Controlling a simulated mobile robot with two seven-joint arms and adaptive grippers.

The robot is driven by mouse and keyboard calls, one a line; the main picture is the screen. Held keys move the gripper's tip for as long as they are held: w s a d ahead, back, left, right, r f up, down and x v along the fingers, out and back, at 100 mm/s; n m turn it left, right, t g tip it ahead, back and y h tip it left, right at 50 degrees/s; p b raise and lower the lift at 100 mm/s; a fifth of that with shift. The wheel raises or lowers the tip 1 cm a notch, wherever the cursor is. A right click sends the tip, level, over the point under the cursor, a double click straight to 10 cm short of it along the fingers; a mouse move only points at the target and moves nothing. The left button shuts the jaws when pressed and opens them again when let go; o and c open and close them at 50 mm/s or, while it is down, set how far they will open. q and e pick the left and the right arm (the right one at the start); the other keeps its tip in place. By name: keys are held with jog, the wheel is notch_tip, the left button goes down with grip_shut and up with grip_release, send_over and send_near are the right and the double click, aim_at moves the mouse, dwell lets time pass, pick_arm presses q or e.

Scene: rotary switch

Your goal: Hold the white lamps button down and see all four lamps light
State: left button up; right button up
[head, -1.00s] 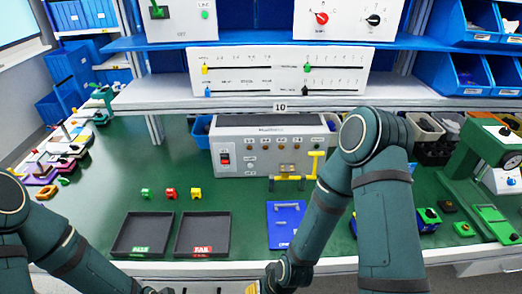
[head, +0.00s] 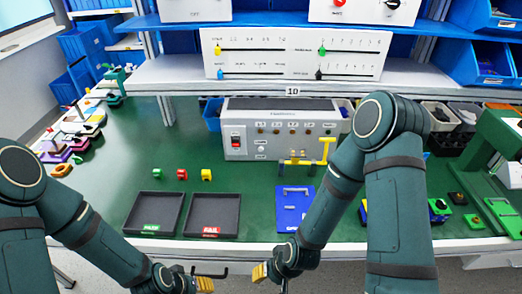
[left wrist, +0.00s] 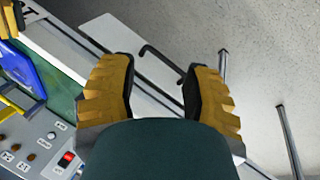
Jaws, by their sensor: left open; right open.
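The grey test box (head: 281,106) stands at the back of the green table. Its front has a red switch (head: 236,140), a row of dull brownish lamps (head: 277,131) and a small white button (head: 261,150) below them. The lamps do not look lit. In the left wrist view the box's face is at the lower left, with the white button (left wrist: 52,135) beside the red switch. My left gripper (left wrist: 160,88) is open and empty, in front of the table's edge. My right gripper (head: 266,272) is open near the front edge, far from the box; its fingers show only partly.
A yellow handle (head: 325,150) stands at the box's right front. Two dark trays (head: 155,214), a blue board (head: 295,222) and small coloured blocks (head: 206,174) lie on the table. A shelf (head: 270,78) overhangs the box. The middle is clear.

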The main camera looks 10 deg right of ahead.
pick_arm(q)
grip_shut()
jog(key=c, duration=0.8)
grip_release()
